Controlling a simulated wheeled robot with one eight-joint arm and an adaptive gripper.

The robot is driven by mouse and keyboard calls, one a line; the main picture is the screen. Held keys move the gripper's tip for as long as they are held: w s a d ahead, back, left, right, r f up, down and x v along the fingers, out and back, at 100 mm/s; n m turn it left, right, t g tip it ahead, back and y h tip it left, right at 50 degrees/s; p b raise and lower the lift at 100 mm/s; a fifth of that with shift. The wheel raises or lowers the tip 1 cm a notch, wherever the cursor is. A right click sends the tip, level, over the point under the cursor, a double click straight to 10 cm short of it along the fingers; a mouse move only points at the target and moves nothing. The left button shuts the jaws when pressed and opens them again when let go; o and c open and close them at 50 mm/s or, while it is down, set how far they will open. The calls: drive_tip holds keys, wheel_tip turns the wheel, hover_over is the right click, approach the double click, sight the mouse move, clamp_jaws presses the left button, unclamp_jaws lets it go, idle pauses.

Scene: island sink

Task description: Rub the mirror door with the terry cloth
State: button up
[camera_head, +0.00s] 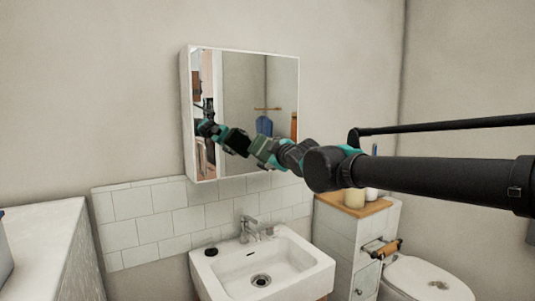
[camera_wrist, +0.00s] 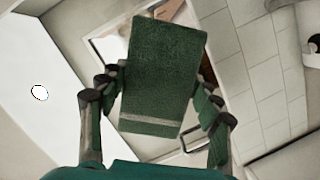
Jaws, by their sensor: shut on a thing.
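The mirror door (camera_head: 245,95) is the white-framed front of a wall cabinet above the sink, and it looks shut. It reflects the room and part of my arm. My gripper (camera_head: 276,152) is in front of the lower part of the mirror. In the wrist view my gripper (camera_wrist: 163,82) is shut on the terry cloth (camera_wrist: 160,60), a dark green rectangle with a pale stripe near one end. The cloth also shows small in the head view (camera_head: 261,147). It hides part of the mirror behind it. I cannot tell whether it touches the glass.
A white sink (camera_head: 315,271) with a faucet (camera_head: 247,229) is below the mirror. A tiled ledge with a wooden top (camera_head: 376,207) and a toilet (camera_head: 430,280) are at right. A white surface (camera_head: 45,235) is at left. The wall left of the mirror is clear.

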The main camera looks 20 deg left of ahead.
drive_tip(key=a+r+x, duration=0.1)
drive_tip(key=x, duration=0.5)
drive_tip(key=shift+a, duration=0.3)
idle(0.4)
drive_tip(key=shift+w+a, duration=0.6)
drive_tip(key=shift+a, duration=0.15)
idle(1.0)
drive_tip(key=w+d, duration=0.7)
drive_tip(key=w, duration=0.2)
drive_tip(key=shift+d, duration=0.35)
idle(0.9)
drive_tip(key=s+a, duration=0.5)
drive_tip(key=s, duration=0.1)
idle(0.8)
drive_tip(key=shift+s+a, duration=1.35)
drive_tip(key=shift+s, duration=0.15)
